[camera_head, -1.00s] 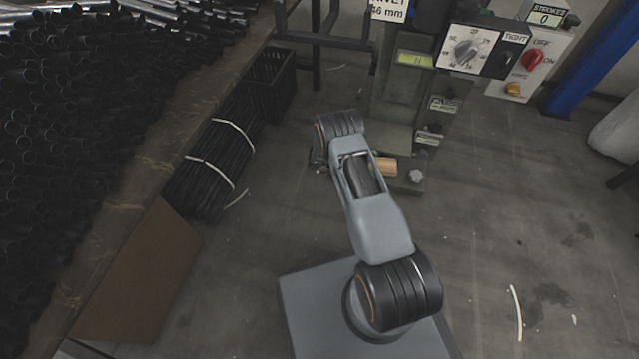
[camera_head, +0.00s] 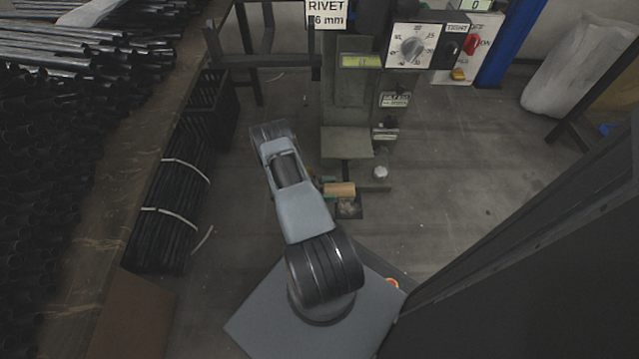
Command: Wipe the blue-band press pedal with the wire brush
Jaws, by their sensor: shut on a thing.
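A short tan wooden piece (camera_head: 340,189), which looks like the wire brush's handle, sticks out to the right of my forearm, low in front of the press. My gripper (camera_head: 319,187) is mostly hidden behind my arm, with only a small part showing beside the wood; it is shut on the brush. The bristles cannot be made out. A small dark plate with a paler top (camera_head: 349,207), perhaps the pedal, lies just below the wood in the picture; I cannot tell whether they touch. The grey-green press (camera_head: 346,110) stands behind. No blue band shows on it.
A control panel with a dial (camera_head: 410,45) hangs at the press's upper right. A black crate (camera_head: 210,100) and bundled dark rods (camera_head: 172,200) lie left, beside a bench piled with tubes (camera_head: 40,150). A dark panel fills the lower right. Floor right of the press is clear.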

